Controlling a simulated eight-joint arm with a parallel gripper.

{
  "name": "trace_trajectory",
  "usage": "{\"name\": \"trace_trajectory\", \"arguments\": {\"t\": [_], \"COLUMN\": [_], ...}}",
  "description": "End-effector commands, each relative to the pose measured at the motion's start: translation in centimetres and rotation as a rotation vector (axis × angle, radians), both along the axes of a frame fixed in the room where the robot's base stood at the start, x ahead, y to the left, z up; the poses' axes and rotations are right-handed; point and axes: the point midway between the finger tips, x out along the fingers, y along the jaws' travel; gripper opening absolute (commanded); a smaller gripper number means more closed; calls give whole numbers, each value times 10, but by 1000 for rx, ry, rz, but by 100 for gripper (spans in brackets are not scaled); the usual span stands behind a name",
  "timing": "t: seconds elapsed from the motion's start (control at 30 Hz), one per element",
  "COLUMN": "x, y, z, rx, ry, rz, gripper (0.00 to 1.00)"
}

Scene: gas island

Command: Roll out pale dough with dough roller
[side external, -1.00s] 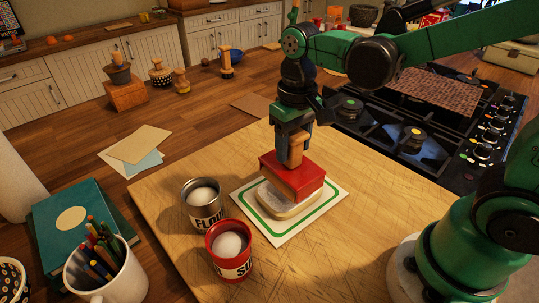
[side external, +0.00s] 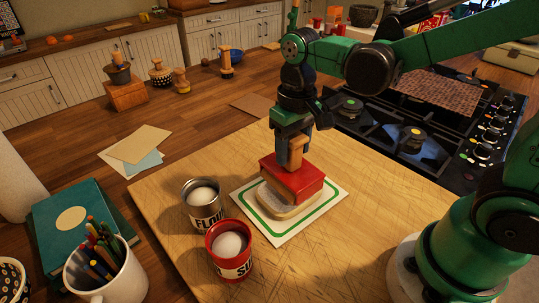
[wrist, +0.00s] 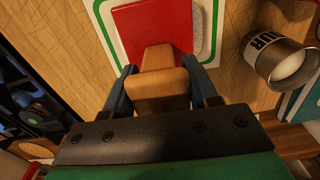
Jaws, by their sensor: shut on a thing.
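In the side view a red block-shaped tool (side external: 291,177) with an upright wooden handle (side external: 296,152) is over the pale dough (side external: 288,207). It appears to rest on the dough. The dough is a flat, rounded slab on a white mat with a green outline (side external: 331,202). My gripper (side external: 295,142) points down and is shut on the wooden handle. In the wrist view the handle (wrist: 158,80) sits between both fingers, with the red block (wrist: 148,27) beyond it. A strip of dough (wrist: 200,30) shows beside the block; the rest is hidden beneath it.
A flour tin (side external: 203,203) and a red tin (side external: 230,249) stand close left of the mat on the wooden board (side external: 160,197). A pencil mug (side external: 107,275) and teal book (side external: 72,220) are farther left. The stove (side external: 400,135) is behind right.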

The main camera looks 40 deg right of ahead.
Motion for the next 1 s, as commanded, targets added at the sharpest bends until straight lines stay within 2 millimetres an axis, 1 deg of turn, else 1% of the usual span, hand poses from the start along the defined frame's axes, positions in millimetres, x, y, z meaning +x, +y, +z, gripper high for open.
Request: {"name": "trace_trajectory", "arguments": {"t": [0.3,0.77,1.0], "x": [0,0,-1], "y": [0,0,-8], "z": [-5,-6,-6], "rx": [0,0,0], "ry": [0,-1,-1], "rz": [0,0,-2], "gripper": [0,0,0]}}
